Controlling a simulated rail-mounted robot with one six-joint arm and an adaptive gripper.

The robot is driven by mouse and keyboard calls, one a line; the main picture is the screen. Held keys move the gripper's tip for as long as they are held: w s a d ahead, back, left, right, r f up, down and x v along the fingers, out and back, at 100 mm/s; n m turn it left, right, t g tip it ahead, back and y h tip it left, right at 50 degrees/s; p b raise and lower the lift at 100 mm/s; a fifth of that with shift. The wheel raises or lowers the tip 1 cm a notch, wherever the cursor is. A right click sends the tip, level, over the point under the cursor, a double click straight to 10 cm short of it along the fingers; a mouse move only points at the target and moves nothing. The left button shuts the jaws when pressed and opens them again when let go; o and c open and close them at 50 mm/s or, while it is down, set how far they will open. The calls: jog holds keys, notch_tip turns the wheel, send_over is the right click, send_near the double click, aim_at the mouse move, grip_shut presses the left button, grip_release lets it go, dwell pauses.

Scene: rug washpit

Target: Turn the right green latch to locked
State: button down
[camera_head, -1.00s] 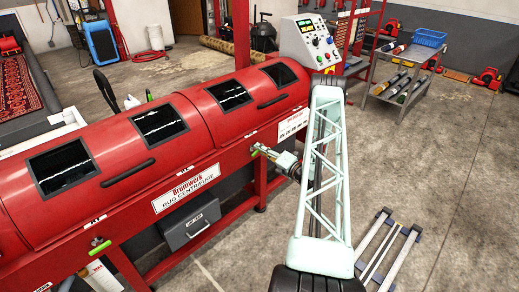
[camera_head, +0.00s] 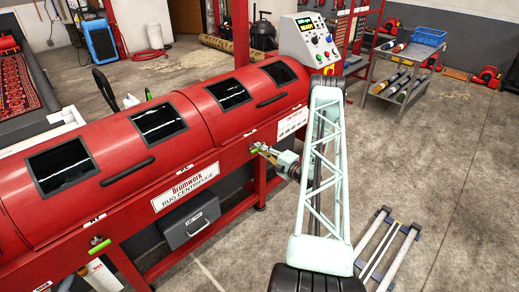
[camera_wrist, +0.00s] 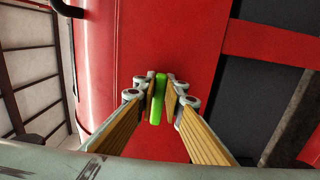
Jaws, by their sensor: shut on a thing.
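The right green latch (camera_head: 255,150) is on the front rail of the red rug centrifuge (camera_head: 213,143). In the wrist view the green latch (camera_wrist: 157,100) stands lengthwise, up and down in the picture, between my finger pads. My gripper (camera_head: 261,149) is at this latch, and in the wrist view my gripper (camera_wrist: 160,92) is shut on it. The fingers hide part of the latch in the head view. The left green latch (camera_head: 100,245) is farther left on the same rail, apart from my gripper.
A control panel (camera_head: 309,40) stands at the centrifuge's right end. A grey box (camera_head: 190,222) hangs below the rail. A low rack (camera_head: 390,250) lies on the floor at right, and a cart (camera_head: 405,78) stands behind. Open floor lies between them.

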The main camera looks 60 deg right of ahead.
jog(key=c, duration=2.7)
grip_release()
jog(key=shift+s, duration=0.2)
jog(key=shift+s+a, duration=0.4)
jog(key=shift+s, duration=1.5)
jog(key=shift+s+a, duration=0.35)
jog(key=shift+s, duration=1.55)
jog(key=shift+s+a, duration=0.4)
jog(key=shift+s, duration=1.5)
